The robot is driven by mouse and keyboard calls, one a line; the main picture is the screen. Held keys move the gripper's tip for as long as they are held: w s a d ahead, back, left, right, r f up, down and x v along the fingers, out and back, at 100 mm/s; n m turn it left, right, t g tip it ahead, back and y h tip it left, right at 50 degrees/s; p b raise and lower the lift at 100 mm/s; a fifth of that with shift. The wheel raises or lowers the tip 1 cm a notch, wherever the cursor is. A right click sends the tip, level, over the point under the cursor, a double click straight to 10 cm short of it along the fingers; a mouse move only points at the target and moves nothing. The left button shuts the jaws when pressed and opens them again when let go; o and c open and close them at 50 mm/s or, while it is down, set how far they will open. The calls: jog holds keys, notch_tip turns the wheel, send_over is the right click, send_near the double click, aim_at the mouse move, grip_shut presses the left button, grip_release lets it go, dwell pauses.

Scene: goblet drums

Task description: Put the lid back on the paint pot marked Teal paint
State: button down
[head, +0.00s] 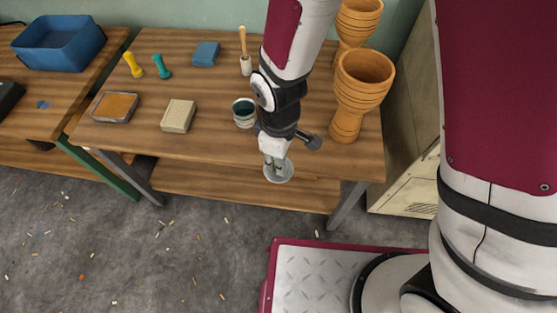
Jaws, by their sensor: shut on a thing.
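The open paint pot (244,113) stands upright on the wooden table, just left of my arm, with dark teal paint visible inside. Its label is too small to read. My gripper (274,168) points downward at the table's front edge, in front of and to the right of the pot. It is shut on a round, silvery lid (281,173), which looks held out beyond the front edge. The fingertips and the exact grip on the lid are too small to make out clearly.
Orange goblet drums (360,90) stand at the table's right end.

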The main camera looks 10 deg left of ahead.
jog(key=shift+r+p, duration=2.1)
jog(key=shift+r, duration=1.1)
jog(key=shift+w, duration=0.1)
